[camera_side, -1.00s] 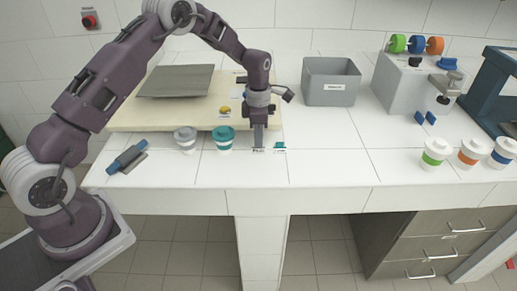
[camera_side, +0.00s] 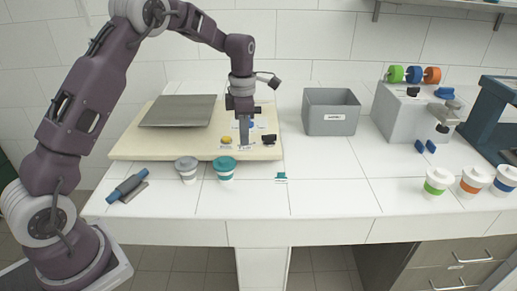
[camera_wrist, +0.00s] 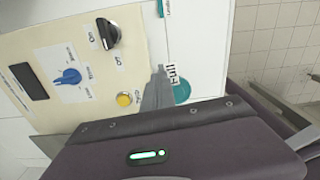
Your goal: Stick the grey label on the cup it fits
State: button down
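The grey label (camera_side: 244,149), with dark "Full" lettering, is at my fingertips, lifted off the table. In the wrist view the label (camera_wrist: 172,76) sticks out at the fingertips. My gripper (camera_side: 244,141) points down, shut on it, in front of the cream panel. The grey-lidded cup (camera_side: 187,174) and the teal-lidded cup (camera_side: 224,174) stand upright on the table, left of my gripper and nearer the front. The teal lid (camera_wrist: 182,92) shows partly behind my fingers in the wrist view. A teal label (camera_side: 281,177) stays on the table to the right.
The cream panel (camera_side: 130,147) carries a grey plate (camera_side: 178,110), a yellow button (camera_side: 226,140) and knobs. A blue tool (camera_side: 128,186) lies left of the cups. A grey bin (camera_side: 332,125) stands behind. Lidded cups (camera_side: 437,184) stand far right. The front middle table is clear.

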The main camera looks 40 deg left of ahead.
jog(key=s+a+r+n, duration=0.4)
jog(key=s+a+n, duration=0.1)
jog(key=s+a, duration=0.7)
jog(key=shift+s+d+f, duration=0.1)
jog(key=shift+s+f, duration=0.15)
jog(key=shift+f, duration=0.9)
jog(key=shift+s+d+f, duration=0.1)
jog(key=shift+s+f, duration=0.1)
jog(key=shift+f, duration=0.9)
jog(key=shift+s+d+f, duration=0.1)
jog(key=shift+s+f, duration=0.15)
jog(key=shift+f, duration=0.9)
jog(key=shift+f, duration=0.25)
jog(key=c, duration=1.6)
grip_release()
jog(key=shift+c, duration=0.2)
jog(key=shift+r, duration=0.1)
notch_tip(320, 180, up, 7)
